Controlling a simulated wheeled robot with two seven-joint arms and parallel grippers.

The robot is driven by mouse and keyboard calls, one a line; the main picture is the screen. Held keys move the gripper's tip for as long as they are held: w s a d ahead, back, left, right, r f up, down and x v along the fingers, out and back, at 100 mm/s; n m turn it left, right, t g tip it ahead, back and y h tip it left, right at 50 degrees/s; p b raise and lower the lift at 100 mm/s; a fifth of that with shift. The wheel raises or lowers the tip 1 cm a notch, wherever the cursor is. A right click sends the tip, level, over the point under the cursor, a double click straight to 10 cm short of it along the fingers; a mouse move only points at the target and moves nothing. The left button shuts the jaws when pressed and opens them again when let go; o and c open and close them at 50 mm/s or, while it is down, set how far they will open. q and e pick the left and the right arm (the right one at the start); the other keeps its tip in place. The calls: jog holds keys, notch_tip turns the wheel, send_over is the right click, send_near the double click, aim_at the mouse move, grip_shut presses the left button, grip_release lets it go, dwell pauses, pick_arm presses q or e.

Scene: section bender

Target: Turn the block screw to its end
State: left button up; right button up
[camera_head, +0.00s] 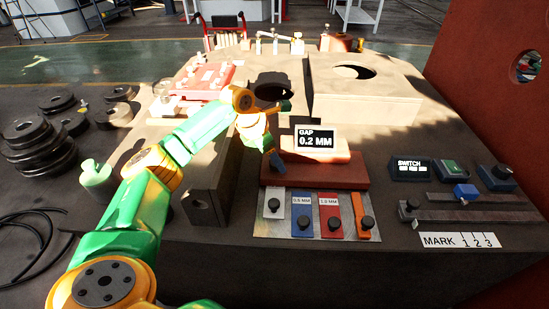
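My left arm comes in from the lower left and bends down over the machine's bed. Its gripper (274,160) points down, close to the left side of the GAP display (314,139), which reads 0.2 MM. The fingers are small and dark here, and I cannot tell whether they are open or shut, or touching anything. I cannot clearly pick out the block screw; the gripper and wrist may cover it. A dark rounded part (272,82) shows just behind the wrist. A reddish block (315,174) lies under the display. My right gripper is not in view.
Labelled gauge pieces with black knobs, among them a blue one (301,214) and a red one (330,215), stand in front of the display. Dark rollers (40,145) lie left. A red wall rises right.

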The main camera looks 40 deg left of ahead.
pick_arm(q)
jog(key=shift+o, duration=0.5)
jog(key=shift+r, duration=0.1)
jog(key=v, duration=0.7)
jog(key=shift+s, duration=0.1)
